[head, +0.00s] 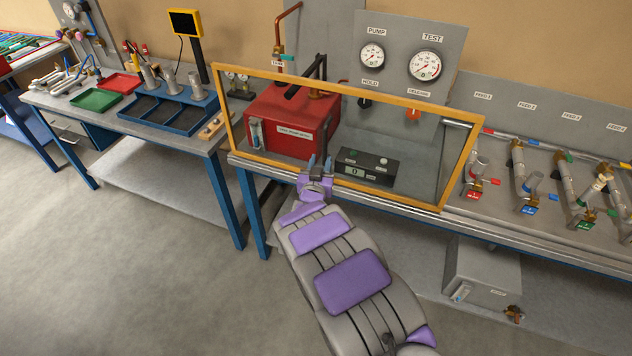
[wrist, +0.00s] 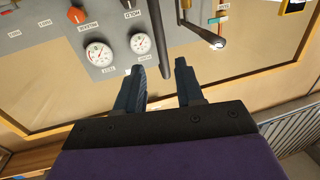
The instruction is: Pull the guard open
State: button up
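The guard is a clear panel in a yellow frame (head: 225,115), standing across the red pump unit and gauges in the head view. It looks closed. My gripper (head: 318,163) is in front of the guard's lower edge, left of its middle. Whether it touches the frame I cannot tell. In the wrist view my gripper (wrist: 159,65) has its two dark fingers apart. A dark bar (wrist: 158,35) shows beyond and between the fingertips, and nothing is clearly clamped. The guard's handle is not clearly identifiable.
Behind the guard are the red unit (head: 275,125), a dark box with a display (head: 368,167) and a gauge panel (head: 395,40). Feed valves (head: 530,180) line the bench at right. A blue tray rack (head: 170,112) stands at left. The floor (head: 130,260) at left is clear.

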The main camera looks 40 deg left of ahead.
jog(key=v, duration=0.7)
jog(key=shift+s+d, duration=0.25)
jog(key=shift+d, duration=0.05)
jog(key=shift+a, duration=0.1)
jog(key=shift+w, duration=0.1)
jog(key=w+d+r+m+g+h+b, duration=0.2)
jog(key=w+d+g+h, duration=0.1)
jog(key=w+d, duration=0.55)
jog(key=s+d+r+m+g+h+b, duration=0.1)
jog(key=s+d+g, duration=0.1)
jog(key=d, duration=0.7)
jog(key=s+d+r+g+h, duration=0.1)
jog(key=s+d+g, duration=0.15)
jog(key=d, duration=0.75)
jog(key=s+d+m+g+h+b, duration=0.15)
jog(key=s+d+g, duration=0.35)
jog(key=s+d, duration=0.95)
jog(key=s+d+r+g+h+b, duration=0.1)
jog(key=s+d+g, duration=0.1)
jog(key=s+d, duration=0.4)
jog(key=s+d+m+g+h+b, duration=0.1)
jog(key=s+d+g, duration=0.2)
jog(key=s+d, duration=0.4)
jog(key=s, duration=0.7)
jog(key=shift+r, duration=0.4)
